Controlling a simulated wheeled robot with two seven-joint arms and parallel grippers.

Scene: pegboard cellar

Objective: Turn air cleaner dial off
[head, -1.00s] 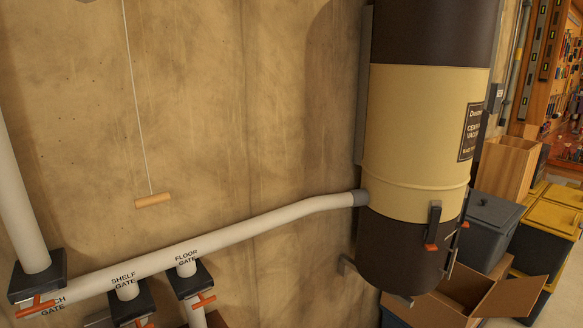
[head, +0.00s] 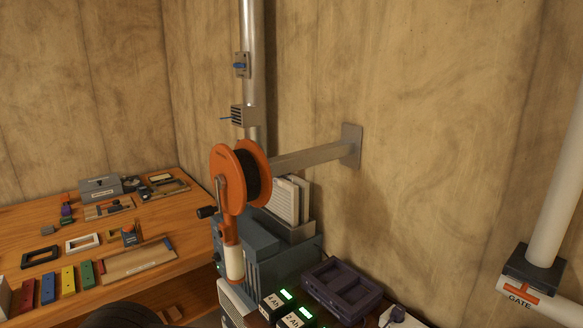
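I cannot make out a dial marked as the air cleaner's in the head view. A blue-grey ribbed box (head: 262,262) stands against the wall in the middle, partly hidden by an orange reel; I cannot tell whether it is the air cleaner. Pale slatted panels (head: 287,203) stand upright on or behind it. A white louvred casing (head: 234,306) is cut off by the bottom edge. A small pale item with a dark round part (head: 397,314) is also cut off at the bottom. Neither gripper is in view.
The orange reel (head: 228,178) with a crank hangs from a wall bracket (head: 320,153). A wooden bench (head: 190,223) with tools is at left. Two green-lit batteries (head: 287,309) and a dark tray (head: 342,284) sit at bottom. A pipe gate (head: 533,268) is at right.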

